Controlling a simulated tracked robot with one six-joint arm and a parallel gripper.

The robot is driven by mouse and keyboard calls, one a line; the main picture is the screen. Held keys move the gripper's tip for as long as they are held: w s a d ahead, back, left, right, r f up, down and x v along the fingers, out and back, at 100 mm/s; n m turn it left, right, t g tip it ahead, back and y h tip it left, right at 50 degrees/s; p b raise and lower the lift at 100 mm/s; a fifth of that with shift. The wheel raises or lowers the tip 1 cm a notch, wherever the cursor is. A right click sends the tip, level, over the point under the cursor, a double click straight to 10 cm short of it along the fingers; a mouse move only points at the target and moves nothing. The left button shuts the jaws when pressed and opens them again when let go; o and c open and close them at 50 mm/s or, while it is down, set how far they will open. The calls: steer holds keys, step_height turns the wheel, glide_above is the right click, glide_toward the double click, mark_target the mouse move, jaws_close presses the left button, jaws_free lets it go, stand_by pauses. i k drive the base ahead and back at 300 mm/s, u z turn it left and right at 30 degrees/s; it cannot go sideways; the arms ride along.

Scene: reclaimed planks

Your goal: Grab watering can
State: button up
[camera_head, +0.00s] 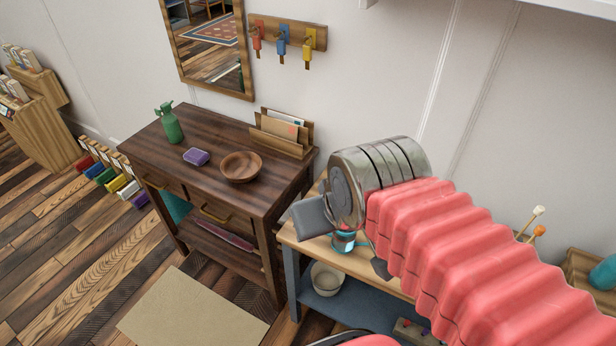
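No watering can is plain to see in the head view. A teal object (605,272) at the right edge is cut off by the frame. My gripper (346,243) is over the left part of a low bench, right of the console table and away from the green vessel. Its grey fingers are spread apart. A small teal and white part shows between them; I cannot tell what it is. My red-sleeved arm hides much of the bench.
A beige mat (190,312) lies on open floor.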

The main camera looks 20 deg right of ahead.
mark_target(341, 243)
steer(key=k, duration=0.65)
steer(key=u, duration=0.25)
steer(key=i, duration=0.45)
steer(key=u, duration=0.6)
steer(key=i, duration=0.75)
steer(key=u, duration=0.25)
